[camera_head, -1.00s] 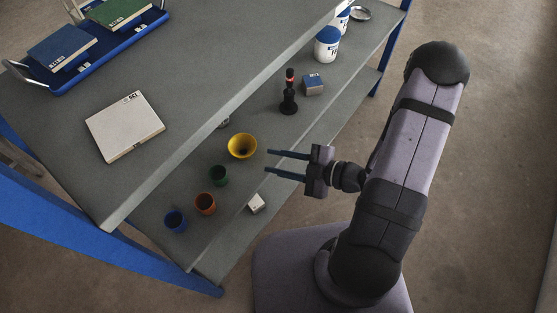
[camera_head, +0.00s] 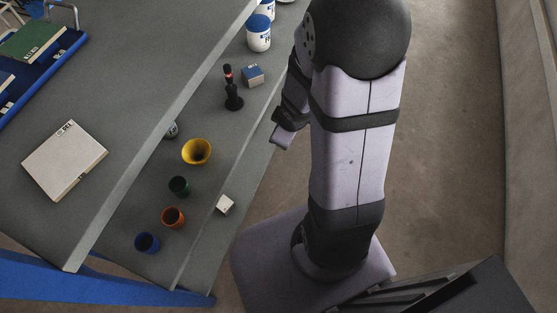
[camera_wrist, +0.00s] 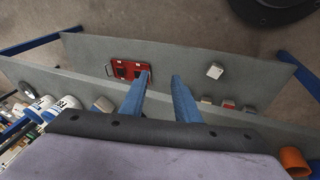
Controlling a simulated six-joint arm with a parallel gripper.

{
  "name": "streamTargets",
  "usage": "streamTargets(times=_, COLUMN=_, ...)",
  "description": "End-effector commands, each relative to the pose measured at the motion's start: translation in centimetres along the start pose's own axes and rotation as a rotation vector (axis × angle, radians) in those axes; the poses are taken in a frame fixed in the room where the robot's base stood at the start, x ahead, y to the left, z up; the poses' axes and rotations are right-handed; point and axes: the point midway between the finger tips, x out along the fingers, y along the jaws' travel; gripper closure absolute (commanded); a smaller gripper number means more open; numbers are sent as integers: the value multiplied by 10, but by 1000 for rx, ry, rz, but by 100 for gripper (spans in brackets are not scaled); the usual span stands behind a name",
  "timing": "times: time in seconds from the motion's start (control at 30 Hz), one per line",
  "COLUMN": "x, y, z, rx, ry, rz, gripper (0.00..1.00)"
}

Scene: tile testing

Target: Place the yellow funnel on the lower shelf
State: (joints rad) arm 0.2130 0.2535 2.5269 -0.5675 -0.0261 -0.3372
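The yellow funnel (camera_head: 196,152) sits wide mouth up on the middle shelf (camera_head: 207,115) in the head view, beside a green cup (camera_head: 179,186). I cannot make it out in the wrist view. The lower shelf (camera_head: 196,260) shows as a strip past the middle shelf's front edge. In the wrist view the lower shelf (camera_wrist: 180,58) is a wider grey band. My gripper (camera_wrist: 160,78) shows in the wrist view with two blue fingers apart and nothing between them. I cannot make it out in the head view.
A red tray (camera_wrist: 128,72) with dark items and a white block (camera_wrist: 215,71) are on the lower shelf. Orange (camera_head: 172,217) and blue (camera_head: 147,243) cups, a dark bottle-like item (camera_head: 232,90) and white tubs (camera_head: 259,33) stand on the middle shelf. The top shelf (camera_head: 120,90) overhangs it.

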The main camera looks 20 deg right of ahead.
Motion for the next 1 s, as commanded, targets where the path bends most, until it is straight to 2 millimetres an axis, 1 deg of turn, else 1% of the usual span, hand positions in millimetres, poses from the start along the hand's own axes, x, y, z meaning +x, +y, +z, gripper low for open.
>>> streamTargets(times=0.03, x=-16, y=-3, z=3, rx=93, ry=-48, rz=2, gripper=71)
streamTargets(times=0.13, x=-43, y=-21, z=13, rx=287, ry=-143, rz=-25, gripper=71)
streamTargets(times=0.2, x=-60, y=-38, z=17, rx=404, ry=-196, rz=-56, gripper=71)
streamTargets(times=0.3, x=-81, y=-63, z=20, rx=533, ry=-258, rz=-107, gripper=71)
streamTargets(times=0.4, x=-97, y=-82, z=21, rx=619, ry=-300, rz=-152, gripper=71)
streamTargets(times=0.5, x=-106, y=-95, z=22, rx=666, ry=-326, rz=-181, gripper=71)
streamTargets(times=0.6, x=-110, y=-100, z=22, rx=686, ry=-338, rz=-194, gripper=71)
streamTargets(times=0.9, x=-110, y=-100, z=22, rx=687, ry=-340, rz=-195, gripper=71)
streamTargets(times=1.0, x=-114, y=-99, z=21, rx=686, ry=-339, rz=-195, gripper=71)
